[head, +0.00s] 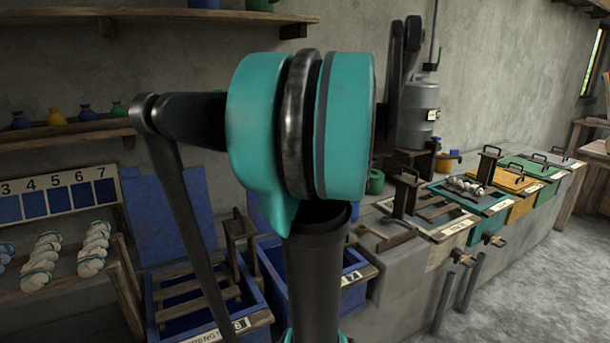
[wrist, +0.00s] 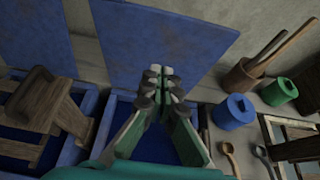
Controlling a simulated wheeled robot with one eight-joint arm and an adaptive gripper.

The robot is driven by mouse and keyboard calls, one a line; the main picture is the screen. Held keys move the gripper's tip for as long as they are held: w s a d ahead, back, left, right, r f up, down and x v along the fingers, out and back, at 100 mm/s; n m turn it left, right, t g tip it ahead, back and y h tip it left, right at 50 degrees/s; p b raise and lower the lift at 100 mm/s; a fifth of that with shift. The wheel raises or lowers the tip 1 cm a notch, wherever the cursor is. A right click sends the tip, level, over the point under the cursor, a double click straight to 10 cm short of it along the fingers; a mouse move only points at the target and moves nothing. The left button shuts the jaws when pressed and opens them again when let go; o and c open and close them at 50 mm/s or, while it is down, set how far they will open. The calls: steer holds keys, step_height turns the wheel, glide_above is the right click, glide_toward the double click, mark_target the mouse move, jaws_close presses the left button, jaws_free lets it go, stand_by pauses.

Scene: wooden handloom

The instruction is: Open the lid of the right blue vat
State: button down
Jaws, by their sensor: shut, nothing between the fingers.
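Two blue vats stand side by side. The right blue vat (head: 357,276) is partly hidden by my arm in the head view; its open dark inside shows in the wrist view, behind my gripper. Its lid (wrist: 190,28) is a flat blue panel, raised upright at the back of the vat; only a sliver (head: 256,213) shows beside my arm in the head view. My gripper (wrist: 160,73) is shut and empty, over the vat and in front of the raised lid. Whether the fingertips touch the lid cannot be told. The gripper is hidden in the head view.
The left blue vat (head: 256,312) holds a wooden rack (head: 187,300), and its lid (head: 170,215) also stands upright. A blue pot (wrist: 233,113), a green pot (wrist: 280,91) and a wooden tool holder (wrist: 237,82) stand at right. More coloured vats line the bench.

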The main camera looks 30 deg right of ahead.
steer(key=w+r+x, duration=0.1)
steer(key=r+x, duration=0.1)
steer(key=x, duration=1)
steer(key=shift+s+a, duration=0.1)
steer(key=w, duration=0.8)
steer(key=shift+w+a+r, duration=0.15)
steer(key=shift+w+r, duration=0.1)
steer(key=shift+r, duration=0.15)
steer(key=shift+s, duration=0.15)
